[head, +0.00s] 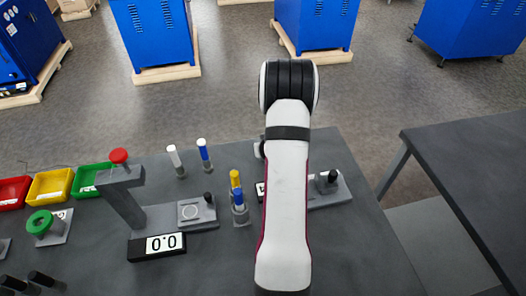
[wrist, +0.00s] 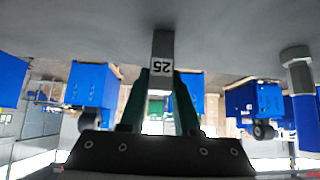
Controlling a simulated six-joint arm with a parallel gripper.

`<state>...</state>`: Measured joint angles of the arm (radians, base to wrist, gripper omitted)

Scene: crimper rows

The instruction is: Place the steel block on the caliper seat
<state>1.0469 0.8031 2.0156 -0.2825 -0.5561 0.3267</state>
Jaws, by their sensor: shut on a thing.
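In the wrist view, my gripper (wrist: 163,88) is shut on the steel block (wrist: 163,45), a grey bar with a white label reading 25 upside down. The grey surface lies beyond the block; I cannot tell whether they touch. In the head view my arm hides the gripper and the block. A grey fixture (head: 335,190) with a black knob shows to the right of the arm, partly hidden by it. Left of the arm, another grey fixture has a red knob (head: 119,156), a plate with a circle (head: 190,212) and a 0.0 display (head: 165,243). I cannot tell which is the caliper seat.
Red (head: 13,192), yellow (head: 50,185) and green (head: 91,180) bins stand at the left. The table's front right is clear. A second table (head: 475,165) stands at the right.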

